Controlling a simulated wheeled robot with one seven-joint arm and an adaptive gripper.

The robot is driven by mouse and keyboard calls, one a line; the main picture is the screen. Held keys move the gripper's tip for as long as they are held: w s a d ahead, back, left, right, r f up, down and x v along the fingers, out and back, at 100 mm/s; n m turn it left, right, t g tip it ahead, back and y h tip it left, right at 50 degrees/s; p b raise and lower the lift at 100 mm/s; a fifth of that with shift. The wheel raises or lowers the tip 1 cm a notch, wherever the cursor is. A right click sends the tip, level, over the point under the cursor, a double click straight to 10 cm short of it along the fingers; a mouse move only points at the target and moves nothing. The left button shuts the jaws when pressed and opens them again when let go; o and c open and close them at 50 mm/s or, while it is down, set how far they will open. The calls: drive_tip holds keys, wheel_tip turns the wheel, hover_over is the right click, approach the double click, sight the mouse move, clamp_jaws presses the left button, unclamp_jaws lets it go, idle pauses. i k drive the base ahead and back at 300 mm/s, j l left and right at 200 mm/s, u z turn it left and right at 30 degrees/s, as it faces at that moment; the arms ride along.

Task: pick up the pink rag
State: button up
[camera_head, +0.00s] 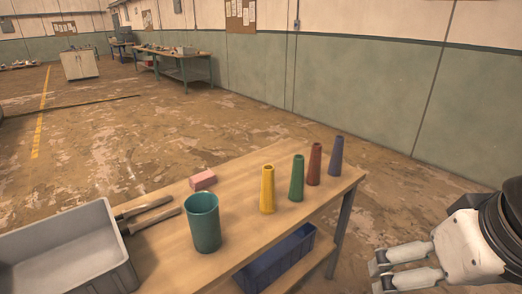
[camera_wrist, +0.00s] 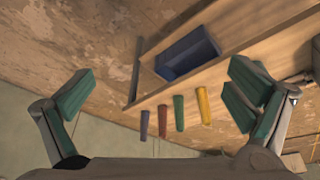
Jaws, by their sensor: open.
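The pink rag (camera_head: 203,180) is a small block-like shape near the far edge of the wooden table (camera_head: 232,211), behind the teal cup in the head view. I cannot make it out in the wrist view. My gripper (camera_head: 381,273) is at the right of the head view, off the table's right end and well apart from the rag. In the wrist view my gripper (camera_wrist: 160,103) has its fingers spread wide with nothing between them.
A teal cup (camera_head: 203,223), yellow (camera_head: 267,190), green (camera_head: 297,179), red (camera_head: 315,165) and blue (camera_head: 336,156) cones stand on the table. A grey bin (camera_head: 112,250) and two dark-bladed tools (camera_head: 145,206) lie left. A blue bin (camera_head: 281,258) sits on the lower shelf.

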sight(198, 182)
drive_tip(key=u, duration=0.8)
drive_tip(key=i, duration=0.7)
drive_tip(key=i+l, duration=0.15)
drive_tip(key=i, duration=0.55)
